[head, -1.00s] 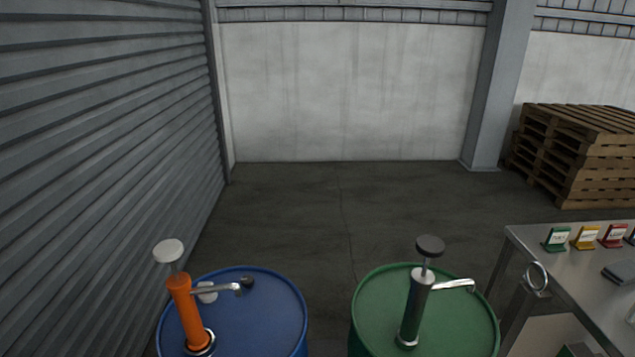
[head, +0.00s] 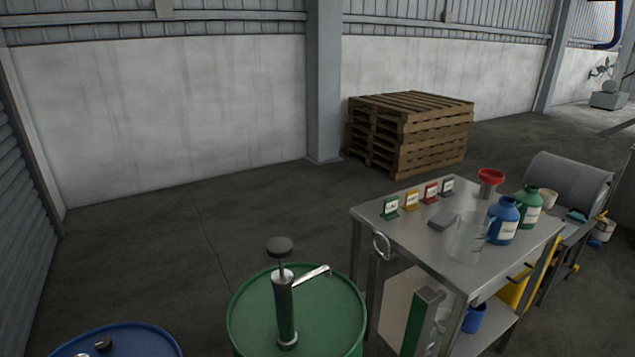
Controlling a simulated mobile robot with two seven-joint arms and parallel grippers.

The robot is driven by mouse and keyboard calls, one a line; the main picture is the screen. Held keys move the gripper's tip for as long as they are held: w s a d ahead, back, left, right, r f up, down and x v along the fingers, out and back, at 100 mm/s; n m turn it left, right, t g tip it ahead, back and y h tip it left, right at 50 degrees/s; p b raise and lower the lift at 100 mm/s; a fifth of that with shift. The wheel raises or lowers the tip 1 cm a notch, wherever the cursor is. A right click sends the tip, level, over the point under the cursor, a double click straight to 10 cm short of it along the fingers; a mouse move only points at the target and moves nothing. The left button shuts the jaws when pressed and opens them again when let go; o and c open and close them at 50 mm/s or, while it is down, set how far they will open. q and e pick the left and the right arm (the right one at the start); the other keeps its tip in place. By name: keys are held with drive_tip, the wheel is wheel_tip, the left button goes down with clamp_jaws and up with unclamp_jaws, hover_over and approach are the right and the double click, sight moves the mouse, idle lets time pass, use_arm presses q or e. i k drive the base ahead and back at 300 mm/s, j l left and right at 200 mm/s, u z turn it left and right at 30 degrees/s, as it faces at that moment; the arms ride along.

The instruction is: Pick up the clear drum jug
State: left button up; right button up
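A clear jug (head: 467,238) stands upright near the front edge of a steel table (head: 385,232) at the right of the head view. It is see-through, and its outline is faint against the steel. A blue jug (head: 502,222) stands just to its right, and a green jug (head: 528,207) stands farther right behind that. Neither of my grippers shows in the head view.
A green drum (head: 335,315) with a hand pump (head: 284,305) stands in front, left of the table. A blue drum (head: 125,345) is at the lower left. Small colored signs and a red funnel (head: 491,177) are on the table. Pallets (head: 410,130) stand behind. Floor at left is clear.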

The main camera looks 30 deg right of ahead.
sight(470, 235)
drive_tip(key=k+l+z, duration=0.15)
drive_tip(key=l+z, duration=0.2)
drive_tip(key=j+z, duration=0.1)
drive_tip(key=z, duration=0.35)
drive_tip(key=j+z, duration=0.15)
drive_tip(key=z, duration=0.35)
drive_tip(key=j+z, duration=0.15)
drive_tip(key=z, duration=0.3)
